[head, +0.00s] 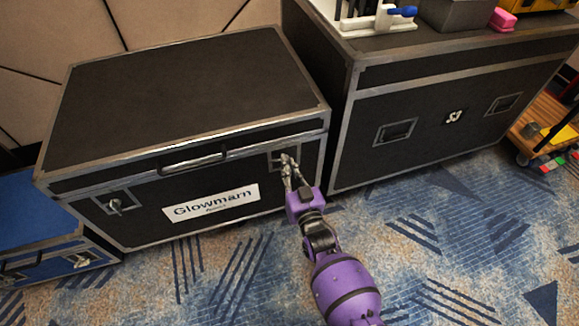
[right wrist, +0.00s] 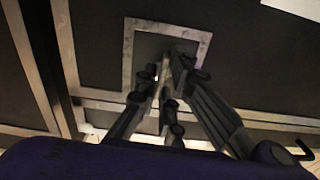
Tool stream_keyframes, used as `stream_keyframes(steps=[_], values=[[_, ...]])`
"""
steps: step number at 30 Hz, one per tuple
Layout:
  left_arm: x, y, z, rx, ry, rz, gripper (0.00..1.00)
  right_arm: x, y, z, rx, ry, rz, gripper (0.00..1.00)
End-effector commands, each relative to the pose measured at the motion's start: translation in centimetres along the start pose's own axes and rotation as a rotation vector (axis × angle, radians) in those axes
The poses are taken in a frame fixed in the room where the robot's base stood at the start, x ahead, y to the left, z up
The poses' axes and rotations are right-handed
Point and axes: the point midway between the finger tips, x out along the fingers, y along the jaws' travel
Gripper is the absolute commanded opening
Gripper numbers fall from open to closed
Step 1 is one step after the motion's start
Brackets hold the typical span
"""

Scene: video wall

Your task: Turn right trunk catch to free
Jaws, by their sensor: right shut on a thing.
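The black trunk (head: 190,90) with silver edges and a "Glowmarn" label stands closed on the carpet. Its right catch plate (head: 276,157) is at the right of the front face, and its pale frame shows in the right wrist view (right wrist: 128,55). My right gripper (head: 289,161) reaches it from the front and is shut on the right catch; the fingers also show in the right wrist view (right wrist: 161,80). The fingers hide most of the catch, so its angle cannot be told. The left catch (head: 115,206) shows uncovered. My left gripper is not in view.
A larger black case (head: 440,110) stands close on the right, with tools and boxes on top. A blue case (head: 40,225) is at the left. A trunk handle (head: 192,163) lies between the catches. The patterned carpet (head: 230,275) in front is free.

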Motion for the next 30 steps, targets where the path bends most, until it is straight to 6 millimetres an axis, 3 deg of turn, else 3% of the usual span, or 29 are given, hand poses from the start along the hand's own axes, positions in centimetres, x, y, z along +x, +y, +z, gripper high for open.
stream_keyframes(steps=[1,20,21,24,30], values=[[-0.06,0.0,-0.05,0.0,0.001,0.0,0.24,0.4,-0.57,-0.7,-0.015,0.012,-0.007,0.0],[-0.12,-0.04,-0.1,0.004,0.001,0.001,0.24,0.4,-0.75,-0.6,-0.064,0.011,-0.01,0.0],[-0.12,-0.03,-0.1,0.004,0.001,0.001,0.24,0.4,-0.76,-0.6,-0.064,0.011,-0.01,0.11],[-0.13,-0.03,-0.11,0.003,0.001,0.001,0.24,0.39,-0.73,-0.58,-0.063,0.01,-0.01,0.24],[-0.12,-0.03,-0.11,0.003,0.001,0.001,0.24,0.37,-0.55,-0.55,-0.062,0.01,-0.007,0.24]])
